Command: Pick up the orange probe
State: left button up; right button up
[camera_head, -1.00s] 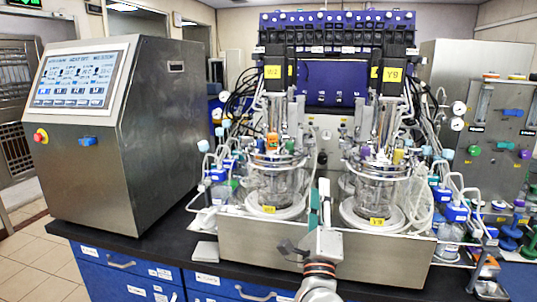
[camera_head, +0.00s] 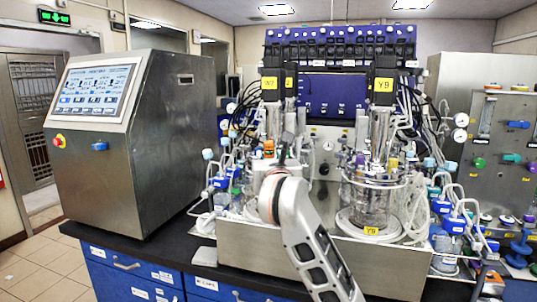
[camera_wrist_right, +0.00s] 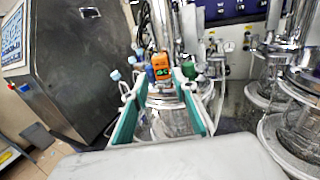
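The orange probe (camera_wrist_right: 160,66) stands upright on top of the left glass vessel (camera_wrist_right: 165,125) in the right wrist view, with dark markings on its face. In the head view the probe (camera_head: 268,148) shows as a small orange patch above my right forearm. My right gripper (camera_wrist_right: 160,78) is open, its two teal fingers spread, with the probe in line between the fingertips. I cannot tell whether the fingertips reach around it. In the head view my right wrist hides much of the left vessel and most of the gripper. My left gripper is in neither view.
The right vessel (camera_head: 370,205) stands close beside, with tubes and metal fittings around it. A steel control cabinet (camera_head: 150,150) with a screen is at the left. Blue-capped bottles (camera_head: 453,222) stand at the right. The black bench top (camera_head: 140,248) is partly bare in front of the cabinet.

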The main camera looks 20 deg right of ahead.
aim_at(269, 152)
jog(key=w, duration=0.2)
jog(key=w+d, duration=0.1)
jog(key=w, duration=0.2)
jog(key=shift+w+d+p, duration=0.1)
jog(key=shift+d+p, duration=0.05)
jog(key=shift+p, duration=0.25)
grip_shut()
